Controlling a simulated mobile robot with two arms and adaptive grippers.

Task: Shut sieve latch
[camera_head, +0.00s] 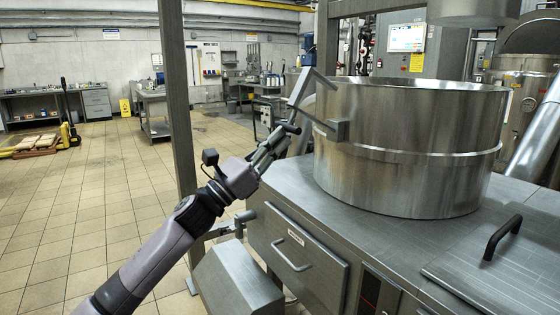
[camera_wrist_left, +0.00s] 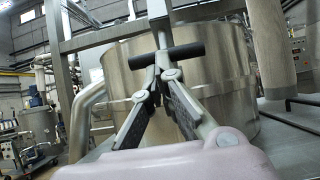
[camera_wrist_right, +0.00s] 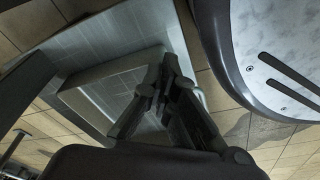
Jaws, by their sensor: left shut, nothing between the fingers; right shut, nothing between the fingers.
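A large round steel sieve drum (camera_head: 410,145) stands on the machine's top. On its left side is the latch, with a grey lever (camera_head: 299,88), a bracket block (camera_head: 332,130) and a dark grip bar (camera_head: 291,128). In the left wrist view the black grip bar (camera_wrist_left: 185,52) lies crosswise in front of the drum (camera_wrist_left: 222,50). My left gripper (camera_head: 280,135) is shut and empty, its tips at or just short of the bar; I cannot tell whether they touch. My right gripper (camera_wrist_right: 170,62) is shut and empty; it shows only in the right wrist view.
Below the drum is a steel cabinet with a drawer front (camera_head: 300,255). A black-handled lid (camera_head: 503,238) lies at the right of its top. A steel post (camera_head: 178,110) rises behind my left arm.

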